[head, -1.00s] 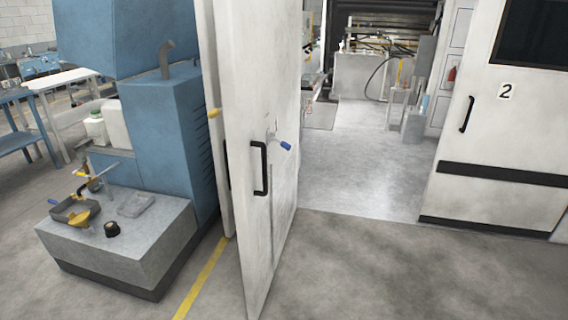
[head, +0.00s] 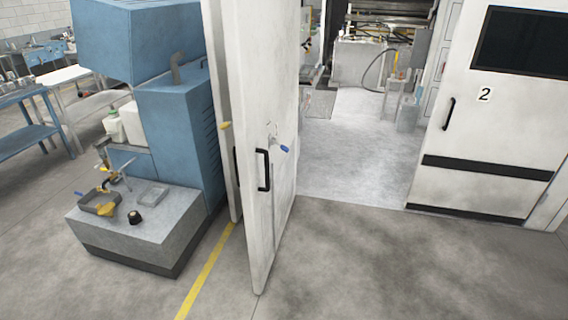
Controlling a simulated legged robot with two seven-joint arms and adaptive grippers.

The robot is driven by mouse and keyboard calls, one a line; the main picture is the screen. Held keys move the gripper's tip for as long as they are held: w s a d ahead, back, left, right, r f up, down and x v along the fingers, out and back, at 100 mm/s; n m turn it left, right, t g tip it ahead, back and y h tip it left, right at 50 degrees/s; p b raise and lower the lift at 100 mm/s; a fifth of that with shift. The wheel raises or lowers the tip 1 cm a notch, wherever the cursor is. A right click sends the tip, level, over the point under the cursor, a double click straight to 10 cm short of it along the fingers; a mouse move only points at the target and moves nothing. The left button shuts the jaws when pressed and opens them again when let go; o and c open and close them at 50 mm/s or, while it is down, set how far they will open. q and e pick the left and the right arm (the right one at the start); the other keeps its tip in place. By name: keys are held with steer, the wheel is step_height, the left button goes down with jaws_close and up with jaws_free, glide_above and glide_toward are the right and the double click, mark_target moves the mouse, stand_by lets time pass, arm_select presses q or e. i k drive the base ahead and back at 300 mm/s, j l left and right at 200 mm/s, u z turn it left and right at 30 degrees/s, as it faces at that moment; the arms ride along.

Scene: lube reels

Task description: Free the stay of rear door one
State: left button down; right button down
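A tall white door (head: 265,75) stands open in the middle of the head view, seen at a steep angle. It has a black bar handle (head: 263,170). A small lever with a blue grip (head: 284,149) sticks out just right of the handle, near a metal fitting (head: 272,130) on the door face. This may be the stay, but I cannot tell for sure. A yellow knob (head: 225,125) shows at the left edge of the door. I cannot read a number on this door. Neither of my grippers is in view.
A second white door marked 2 (head: 484,95) stands at the right with a black handle (head: 448,114). A blue machine (head: 180,125) on a grey plinth (head: 140,240) stands left, holding a tray (head: 100,208) and small parts. The floor in front and right is clear.

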mark_target(285, 148)
steer(key=i+j, duration=0.25)
steer(key=i, duration=0.25)
steer(key=i+j, duration=0.25)
steer(key=i, duration=0.25)
steer(key=i+j, duration=0.25)
steer(key=i, duration=0.25)
steer(key=i+j, duration=0.25)
steer(key=i, duration=0.3)
